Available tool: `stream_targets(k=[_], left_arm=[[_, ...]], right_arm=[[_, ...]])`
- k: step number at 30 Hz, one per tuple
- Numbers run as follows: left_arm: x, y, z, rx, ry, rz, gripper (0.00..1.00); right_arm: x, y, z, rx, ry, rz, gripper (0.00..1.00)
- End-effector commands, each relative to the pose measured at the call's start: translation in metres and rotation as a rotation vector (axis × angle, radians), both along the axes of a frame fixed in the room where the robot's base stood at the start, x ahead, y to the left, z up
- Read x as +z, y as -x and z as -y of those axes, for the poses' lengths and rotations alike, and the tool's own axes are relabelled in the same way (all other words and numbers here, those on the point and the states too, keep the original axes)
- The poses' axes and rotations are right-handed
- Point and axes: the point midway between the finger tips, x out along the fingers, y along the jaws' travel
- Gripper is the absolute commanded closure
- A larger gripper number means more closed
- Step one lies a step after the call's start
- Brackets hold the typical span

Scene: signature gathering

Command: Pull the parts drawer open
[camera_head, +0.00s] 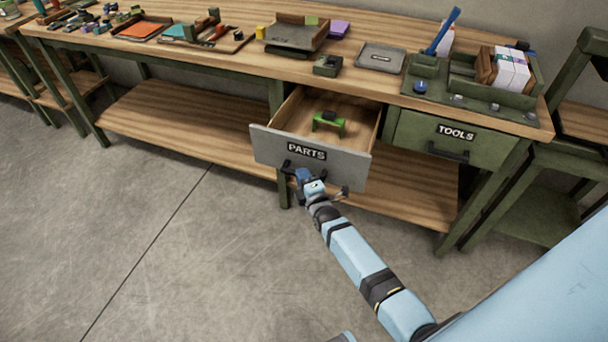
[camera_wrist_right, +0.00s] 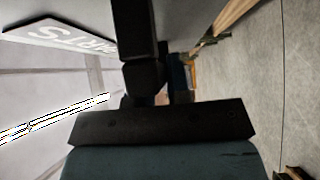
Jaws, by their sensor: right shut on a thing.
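The parts drawer (camera_head: 268,142) with its grey front and PARTS label stands pulled out from the workbench in the head view. A green bracket-like piece with a dark top (camera_head: 328,123) stands inside it. My right gripper (camera_head: 297,171) is at the drawer's front, shut on the dark drawer handle (camera_head: 287,165) below the label. In the right wrist view the label (camera_wrist_right: 70,38) shows at upper left, and the dark gripper (camera_wrist_right: 160,95) hides most of the handle. My left gripper is not in view.
The closed TOOLS drawer (camera_head: 480,140) is to the right. The wooden benchtop (camera_head: 235,57) holds trays, a green block and a caddy with a blue-handled tool. A lower shelf (camera_head: 170,120) runs beneath. The concrete floor (camera_head: 120,240) in front is clear.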

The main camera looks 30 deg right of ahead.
Motion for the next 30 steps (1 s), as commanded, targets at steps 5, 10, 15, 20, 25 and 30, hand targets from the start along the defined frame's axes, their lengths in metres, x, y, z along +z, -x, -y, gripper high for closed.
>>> stream_targets(k=[5, 10, 15, 20, 25, 30], left_arm=[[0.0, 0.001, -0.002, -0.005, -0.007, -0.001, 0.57], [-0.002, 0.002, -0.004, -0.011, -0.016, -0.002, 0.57], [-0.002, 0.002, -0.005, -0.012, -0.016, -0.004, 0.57], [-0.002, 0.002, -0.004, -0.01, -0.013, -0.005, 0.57], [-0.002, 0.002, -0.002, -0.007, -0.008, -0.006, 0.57], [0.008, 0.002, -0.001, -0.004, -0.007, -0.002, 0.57]], right_arm=[[0.001, 0.0, -0.001, -0.001, 0.0, 0.001, 1.0], [0.001, 0.0, -0.001, -0.001, 0.0, 0.001, 1.0], [0.001, 0.0, -0.001, 0.0, 0.0, 0.001, 0.76], [0.001, 0.0, -0.001, 0.0, 0.0, 0.001, 0.57], [0.0, 0.001, -0.001, 0.0, 0.0, 0.001, 0.57], [0.003, 0.012, -0.002, 0.0, -0.001, -0.002, 0.57]])
